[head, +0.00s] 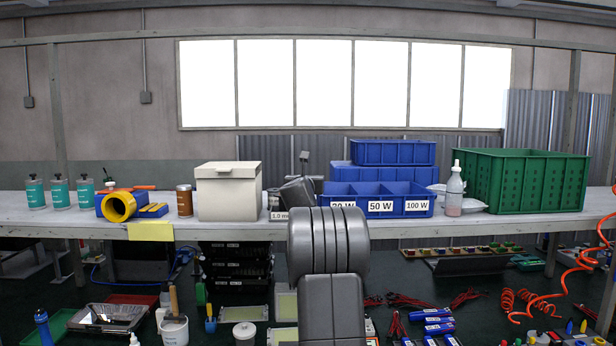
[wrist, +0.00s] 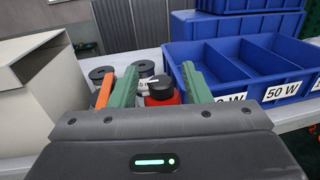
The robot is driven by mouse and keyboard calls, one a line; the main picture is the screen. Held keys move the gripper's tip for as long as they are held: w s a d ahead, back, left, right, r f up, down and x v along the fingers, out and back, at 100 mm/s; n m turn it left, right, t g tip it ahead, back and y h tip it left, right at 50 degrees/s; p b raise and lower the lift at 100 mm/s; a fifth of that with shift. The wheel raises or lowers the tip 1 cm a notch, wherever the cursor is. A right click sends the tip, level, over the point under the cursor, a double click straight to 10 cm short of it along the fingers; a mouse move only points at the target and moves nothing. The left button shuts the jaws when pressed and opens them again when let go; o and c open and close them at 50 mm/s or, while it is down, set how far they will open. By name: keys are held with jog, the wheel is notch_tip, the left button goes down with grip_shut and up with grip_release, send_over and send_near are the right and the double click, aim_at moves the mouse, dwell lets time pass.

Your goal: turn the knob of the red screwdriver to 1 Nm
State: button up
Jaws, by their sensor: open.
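The red screwdriver (wrist: 163,99) stands upright in the wrist view, with a black knob on top (wrist: 160,87). A white mark shows beside the knob, but its setting is too small to read. My gripper (wrist: 160,68) is open, with one green finger to the left of the knob and the other to its right. The knob appears between the fingers, and I cannot tell whether either touches it. The screwdriver's lower part is hidden by my gripper body. In the head view my gripper (head: 304,180) is over the bench, and my arm hides the screwdriver.
An orange part (wrist: 104,92) is beside the left finger. A cream box (head: 229,195) stands left and blue bins (head: 381,207) right. A green crate (head: 525,180) and a bottle (head: 454,187) are farther right.

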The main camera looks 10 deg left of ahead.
jog(key=shift+w+f, duration=0.1)
jog(key=shift+w, duration=0.2)
jog(key=shift+s, duration=0.1)
grip_shut()
